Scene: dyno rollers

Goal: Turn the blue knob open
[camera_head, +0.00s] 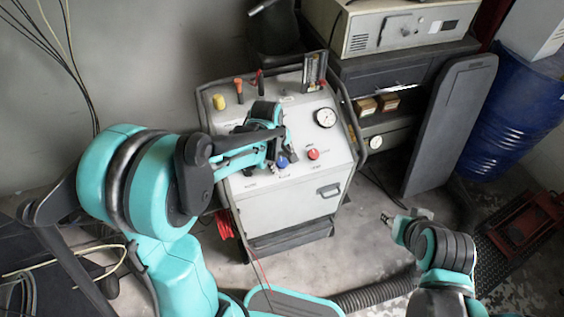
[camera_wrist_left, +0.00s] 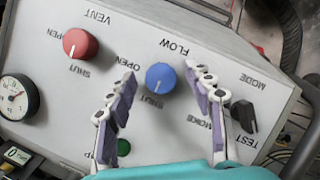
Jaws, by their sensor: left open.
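The blue knob (camera_head: 282,162) sits on the sloped panel of a grey machine (camera_head: 290,205). In the left wrist view the blue knob (camera_wrist_left: 160,77) is under the FLOW label, with OPEN and SHUT printed beside it. Its pointer mark is toward the SHUT side. My left gripper (camera_head: 277,155) is over the panel at the knob. In the left wrist view its fingers (camera_wrist_left: 166,88) are apart, one on each side of the knob, and do not visibly grip it. My right gripper (camera_head: 388,218) is away from the machine at the right; its finger state is unclear.
A red VENT knob (camera_head: 313,154) is close beside the blue one. A black MODE switch (camera_wrist_left: 243,114) and a green button (camera_wrist_left: 123,147) are also near. A gauge (camera_head: 325,117) is at the panel's right. A blue barrel (camera_head: 512,115) stands at the far right.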

